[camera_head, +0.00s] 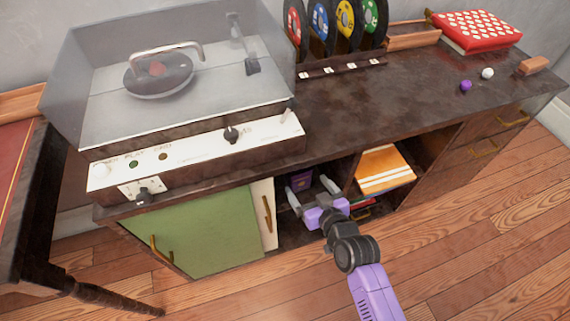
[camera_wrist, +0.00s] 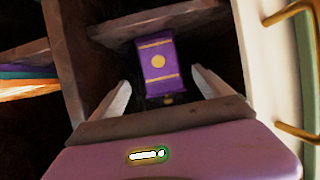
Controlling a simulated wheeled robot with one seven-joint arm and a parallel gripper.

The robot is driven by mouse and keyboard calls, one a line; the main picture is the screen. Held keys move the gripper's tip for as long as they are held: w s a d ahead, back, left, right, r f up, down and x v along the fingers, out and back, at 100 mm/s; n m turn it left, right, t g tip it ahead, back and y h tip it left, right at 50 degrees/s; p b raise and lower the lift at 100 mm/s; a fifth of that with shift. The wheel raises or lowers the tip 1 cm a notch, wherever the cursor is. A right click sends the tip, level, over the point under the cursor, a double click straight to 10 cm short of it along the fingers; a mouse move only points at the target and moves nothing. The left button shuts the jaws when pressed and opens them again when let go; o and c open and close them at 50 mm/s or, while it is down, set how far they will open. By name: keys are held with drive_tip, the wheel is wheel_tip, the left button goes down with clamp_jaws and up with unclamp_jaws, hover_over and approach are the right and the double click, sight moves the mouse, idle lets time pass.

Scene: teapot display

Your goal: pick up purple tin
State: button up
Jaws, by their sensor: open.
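The purple tin (camera_wrist: 158,68) with gold bands and a gold dot stands inside a dark shelf compartment of the cabinet. In the head view, the tin (camera_head: 300,181) shows only partly, at the compartment's opening behind my gripper. My gripper (camera_head: 311,192) is at the compartment's opening with its fingers pointing in. In the wrist view, my gripper (camera_wrist: 165,88) is open, one finger on each side of the picture, with the tin ahead between them. The fingers look apart from the tin.
Compartment dividers (camera_wrist: 66,62) and a shelf board (camera_wrist: 150,23) stand close around the tin. A green door (camera_head: 200,230) with handles is to the left. Orange books (camera_head: 385,170) lie in the compartment to the right. A record player (camera_head: 170,90) stands on top.

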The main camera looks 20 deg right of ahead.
drive_tip(key=b+x, duration=0.1)
drive_tip(key=x, duration=0.3)
drive_tip(key=b+x, duration=0.1)
drive_tip(key=x, duration=0.3)
drive_tip(key=shift+w+a+r, duration=0.2)
drive_tip(key=shift+c, duration=0.2)
drive_tip(key=c, duration=1.7)
